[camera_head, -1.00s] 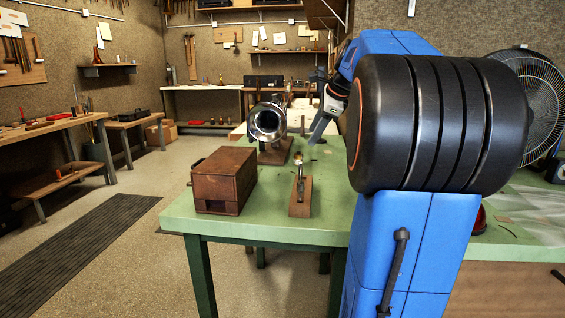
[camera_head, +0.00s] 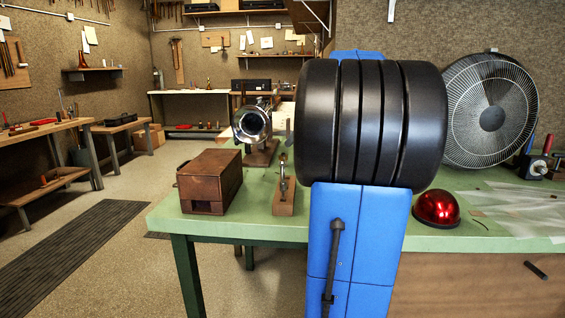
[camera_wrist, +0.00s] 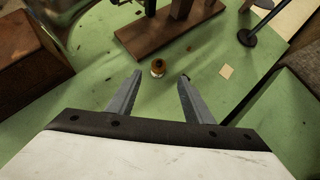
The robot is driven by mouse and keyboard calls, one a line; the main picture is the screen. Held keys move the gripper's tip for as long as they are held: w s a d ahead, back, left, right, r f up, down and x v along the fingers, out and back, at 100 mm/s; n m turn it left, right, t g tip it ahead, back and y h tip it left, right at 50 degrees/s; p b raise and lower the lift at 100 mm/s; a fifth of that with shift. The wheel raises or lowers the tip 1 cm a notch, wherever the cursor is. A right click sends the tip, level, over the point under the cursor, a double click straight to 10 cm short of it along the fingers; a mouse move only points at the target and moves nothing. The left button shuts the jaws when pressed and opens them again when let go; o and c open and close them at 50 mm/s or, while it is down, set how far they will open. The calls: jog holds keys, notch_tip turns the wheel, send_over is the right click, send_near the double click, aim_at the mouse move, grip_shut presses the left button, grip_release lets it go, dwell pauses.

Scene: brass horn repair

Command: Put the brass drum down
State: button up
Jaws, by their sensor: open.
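The brass drum, a small round brass piece with a dark top (camera_wrist: 157,69), stands on the green tabletop in the wrist view. My gripper (camera_wrist: 161,75) is open. Its two grey fingertips lie left and right of the drum in the picture, with a gap on each side. The drum appears just beyond the tips, and I cannot tell its exact depth between them. Nothing is seen held. In the head view my gripper is hidden behind my own arm, and I cannot make out the drum there.
A wooden base with posts (camera_wrist: 170,30) lies just beyond the drum. On the green bench (camera_head: 255,224) stand a brown wooden box (camera_head: 210,181), a small wooden stand (camera_head: 284,202), a shiny metal horn part (camera_head: 252,123), a red dome (camera_head: 436,208) and a fan (camera_head: 491,115).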

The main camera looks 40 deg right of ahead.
jog(key=x, duration=0.5)
jog(key=shift+w+f, duration=0.1)
jog(key=shift+x, duration=2.9)
jog(key=shift+w+a+r, duration=0.15)
jog(key=shift+r, duration=0.05)
grip_shut()
